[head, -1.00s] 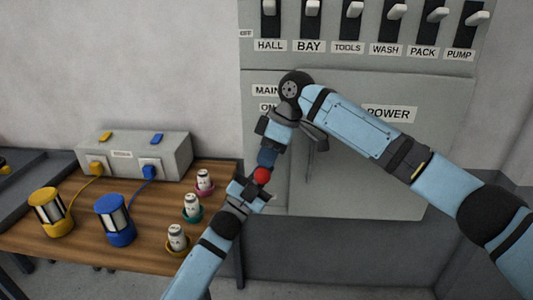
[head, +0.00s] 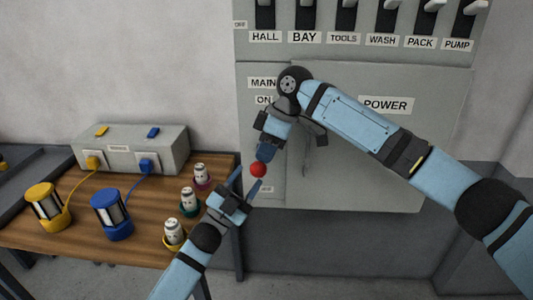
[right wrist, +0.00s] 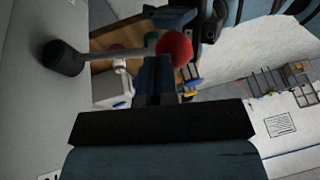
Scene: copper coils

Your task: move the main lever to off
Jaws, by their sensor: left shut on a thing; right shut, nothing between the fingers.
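The main lever's red ball knob (head: 258,169) stands out from the grey power panel, below the MAIN and ON labels. The right wrist view shows the knob (right wrist: 174,50) at the end of a grey rod from a dark pivot (right wrist: 63,57). In the head view the rod and pivot are hidden behind my right arm. My right gripper (head: 265,153) is shut and empty, its tips just above the knob; they also show in the right wrist view (right wrist: 155,65). My left gripper (head: 249,180) comes from below left, its fingers around the knob's lower side; the exact contact is unclear.
A row of labelled switches (head: 343,15) runs along the panel top. A POWER door (head: 385,150) is right of the lever.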

